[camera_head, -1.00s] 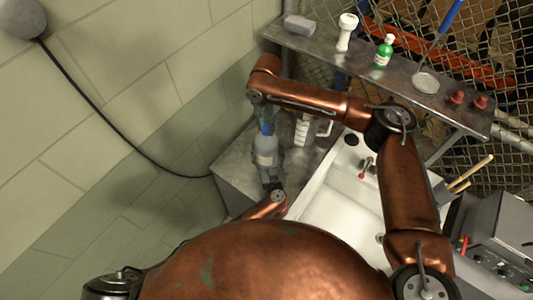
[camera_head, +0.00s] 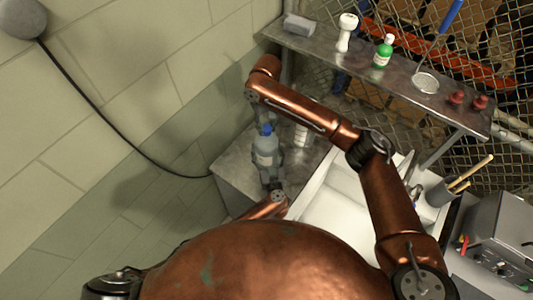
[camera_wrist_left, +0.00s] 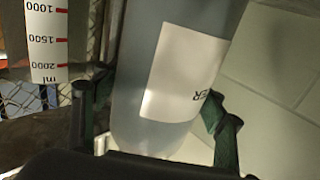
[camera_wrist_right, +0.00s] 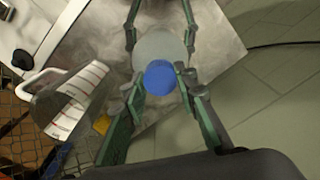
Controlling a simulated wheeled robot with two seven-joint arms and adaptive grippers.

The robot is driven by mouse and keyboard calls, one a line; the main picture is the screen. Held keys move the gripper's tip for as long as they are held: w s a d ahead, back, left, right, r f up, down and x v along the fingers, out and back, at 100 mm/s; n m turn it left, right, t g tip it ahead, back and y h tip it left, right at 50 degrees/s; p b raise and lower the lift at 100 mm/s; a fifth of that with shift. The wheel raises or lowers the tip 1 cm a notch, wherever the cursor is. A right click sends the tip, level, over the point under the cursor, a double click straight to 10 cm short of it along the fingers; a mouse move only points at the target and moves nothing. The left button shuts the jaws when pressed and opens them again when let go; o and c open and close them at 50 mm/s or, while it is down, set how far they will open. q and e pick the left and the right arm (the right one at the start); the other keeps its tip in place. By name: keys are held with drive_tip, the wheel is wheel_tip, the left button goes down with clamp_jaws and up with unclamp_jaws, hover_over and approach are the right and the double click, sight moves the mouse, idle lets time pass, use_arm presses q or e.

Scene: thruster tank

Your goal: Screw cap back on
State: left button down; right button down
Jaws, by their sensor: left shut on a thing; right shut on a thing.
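The bottle (camera_head: 265,153) is grey-blue and clear, with a white label, and stands upright on the metal counter. Its blue cap (camera_head: 266,130) is at the bottle's top; the right wrist view shows the cap (camera_wrist_right: 160,77) from above, over the round bottle shoulder. My right gripper (camera_wrist_right: 160,84) is shut on the cap, one finger on each side. My left gripper (camera_head: 270,177) is shut around the bottle's body; its fingers also show beside the bottle in the left wrist view (camera_wrist_left: 155,118). The thread between cap and neck is hidden.
A measuring jug (camera_wrist_right: 75,100) with red marks stands close beside the bottle. The white sink (camera_head: 335,205) is to the right. A shelf (camera_head: 330,50) above holds a green bottle (camera_head: 383,51) and other items. A wall lies left.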

drive_tip(key=m, duration=0.4)
drive_tip(key=shift+d, duration=0.1)
drive_tip(key=c, duration=1.5)
unclamp_jaws()
use_arm(q)
drive_tip(key=shift+f, duration=0.2)
use_arm(e)
drive_tip(key=shift+o, duration=0.2)
wheel_tip(320, 180, up, 12)
use_arm(q)
drive_tip(key=c, duration=0.9)
unclamp_jaws()
drive_tip(key=o, duration=0.5)
drive_tip(key=shift+r, duration=0.15)
